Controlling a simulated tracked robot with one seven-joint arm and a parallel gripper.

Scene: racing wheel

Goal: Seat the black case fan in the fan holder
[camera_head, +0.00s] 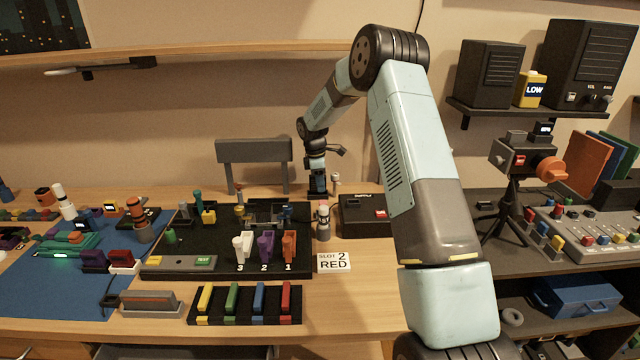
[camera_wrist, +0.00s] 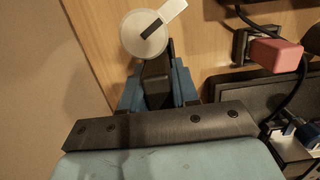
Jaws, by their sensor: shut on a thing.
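My gripper (camera_head: 318,190) points down at the back right corner of the black board (camera_head: 205,238), near the back of the bench. In the wrist view my gripper (camera_wrist: 157,92) has blue fingers shut on a dark piece (camera_wrist: 154,80). Too little of this piece shows to tell for sure that it is the black case fan. A pale round top (camera_wrist: 145,36) with a dark bar across it lies just past the fingertips in the wrist view. I cannot clearly pick out the fan holder; dark parts (camera_head: 265,212) stand along the back of the board.
A black box (camera_head: 365,215) stands right of the board, with a grey-and-white post (camera_head: 323,223) beside it. A card reading "SLOT 2 RED" (camera_head: 334,262) stands in front. The wrist view shows a red block (camera_wrist: 276,53) and a black cable at right.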

